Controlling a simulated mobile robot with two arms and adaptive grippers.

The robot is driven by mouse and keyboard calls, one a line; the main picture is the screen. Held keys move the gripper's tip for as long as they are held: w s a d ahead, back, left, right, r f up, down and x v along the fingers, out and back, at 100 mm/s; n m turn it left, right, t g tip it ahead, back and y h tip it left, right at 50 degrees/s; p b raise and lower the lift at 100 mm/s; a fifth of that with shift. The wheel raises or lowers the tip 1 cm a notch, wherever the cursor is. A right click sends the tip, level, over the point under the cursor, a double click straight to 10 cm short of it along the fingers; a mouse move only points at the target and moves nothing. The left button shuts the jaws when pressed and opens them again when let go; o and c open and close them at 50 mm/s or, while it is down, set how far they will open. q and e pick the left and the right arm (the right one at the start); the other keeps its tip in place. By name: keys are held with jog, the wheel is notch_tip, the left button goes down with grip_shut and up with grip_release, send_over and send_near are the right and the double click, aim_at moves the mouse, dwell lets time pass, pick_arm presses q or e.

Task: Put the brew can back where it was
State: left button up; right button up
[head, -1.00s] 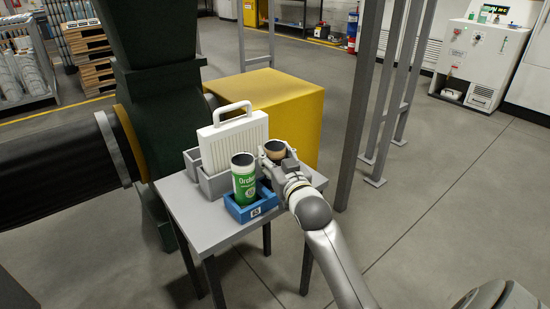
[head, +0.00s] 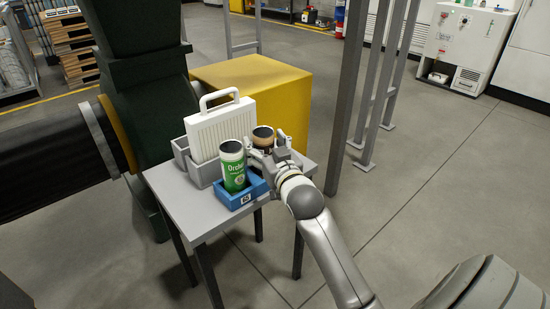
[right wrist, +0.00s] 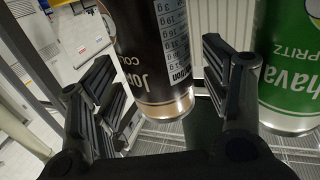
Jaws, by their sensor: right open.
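The dark brew can (head: 263,139) stands upright on the grey table (head: 190,208), behind and to the right of the green can (head: 233,170). What is directly under it is hidden. My right gripper (head: 268,153) is open at the brew can. In the right wrist view the brew can (right wrist: 160,50) shows between the spread fingers, its label upside down, with gaps beside it. The green can (right wrist: 290,65) is beyond the right-hand finger. In the head view the green can stands in a blue tray (head: 240,197). My left gripper is not in view.
A white ribbed panel with a handle (head: 222,125) stands in a grey holder (head: 203,172) behind the green can. A yellow block (head: 252,85) is behind the table. A grey post (head: 347,110) rises to the right.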

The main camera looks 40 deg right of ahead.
jog(key=v, duration=0.9)
jog(key=s+a+f+n+g+y, duration=0.1)
jog(key=s+a+f+g, duration=0.1)
jog(key=f, duration=0.6)
jog(key=s+a+f+g+y, duration=0.1)
jog(key=s+a+f+g, duration=0.15)
jog(key=f, duration=0.55)
jog(key=s+a+f+n+g+y, duration=0.1)
jog(key=a+f+g, duration=0.2)
jog(key=f, duration=0.5)
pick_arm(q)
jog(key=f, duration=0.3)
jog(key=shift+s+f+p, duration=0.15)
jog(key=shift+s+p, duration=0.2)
pick_arm(e)
jog(key=s+a+f+n+g, duration=0.1)
jog(key=s+a+f+g, duration=0.2)
jog(key=s+f, duration=0.6)
jog(key=s+a+f+n+g+y, duration=0.1)
jog(key=s+a+f+g, duration=0.3)
jog(key=s+f, duration=0.5)
jog(key=shift+a+f+n+y, duration=0.2)
jog(key=shift+f+n+y, duration=0.1)
jog(key=shift+f+n, duration=0.15)
jog(key=shift+c, duration=0.3)
